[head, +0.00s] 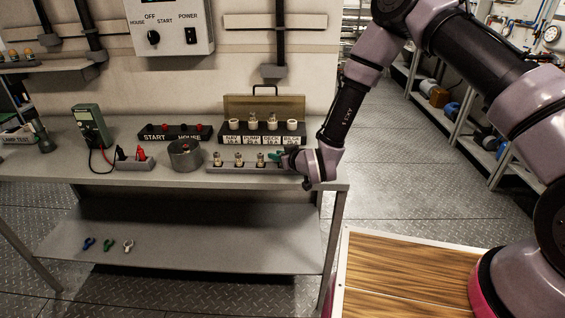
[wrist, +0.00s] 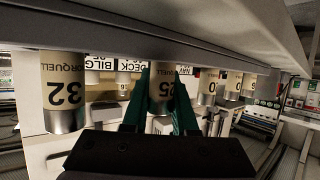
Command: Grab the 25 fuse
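In the wrist view the 25 fuse (wrist: 163,92), a cream cylinder with a metal end, stands between the two green fingers of my gripper (wrist: 161,105). One finger is on each side, close against it; whether they press on it I cannot tell. In the head view my gripper (head: 280,157) is at the right end of the low grey fuse strip (head: 235,169), and it hides the fuse there. A larger-looking 32 fuse (wrist: 63,92) stands to the left in the wrist view, with other fuses (wrist: 208,86) to the right.
Behind the strip stands a black fuse box (head: 262,139) with labelled white fuses and a raised lid. The bench's right edge is close to my gripper.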

